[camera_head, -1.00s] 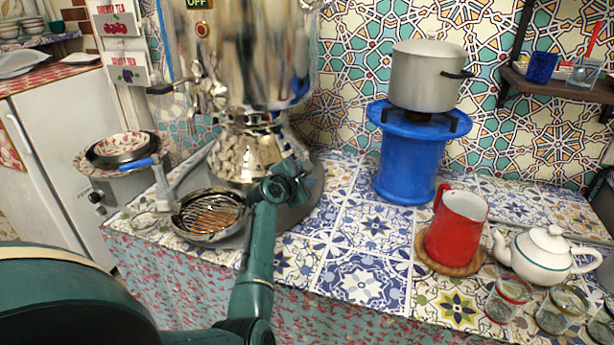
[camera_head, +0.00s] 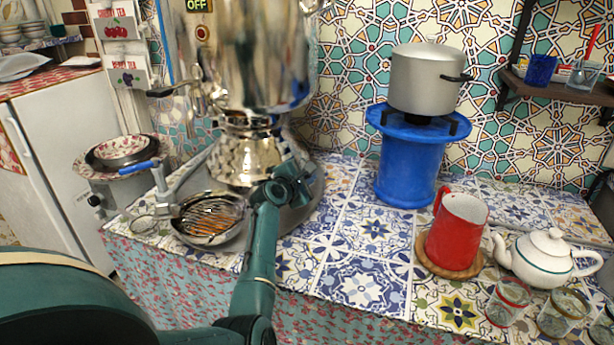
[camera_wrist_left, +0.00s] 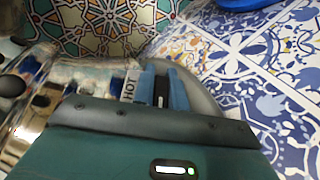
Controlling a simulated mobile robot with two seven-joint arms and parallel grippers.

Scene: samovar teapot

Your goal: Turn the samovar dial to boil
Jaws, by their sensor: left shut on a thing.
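The samovar (camera_head: 245,55) is a shiny metal urn at the upper left, with a patterned lower part (camera_head: 245,155) on a round grey base. A yellow-green OFF label (camera_head: 197,5) shows near its top left. My left gripper (camera_head: 292,180) is at the lower right side of the samovar. In the left wrist view its blue fingers (camera_wrist_left: 163,90) are shut around a small dark piece, apparently the dial (camera_wrist_left: 161,97). A white HOT label (camera_wrist_left: 130,88) is just left of the fingers. The dial's pointer is hidden. My right gripper is not in view.
A blue stand (camera_head: 408,165) bears a grey pot (camera_head: 425,75). A red jug (camera_head: 457,230) and white teapot (camera_head: 545,255) are at right. The tiled middle is mostly clear.

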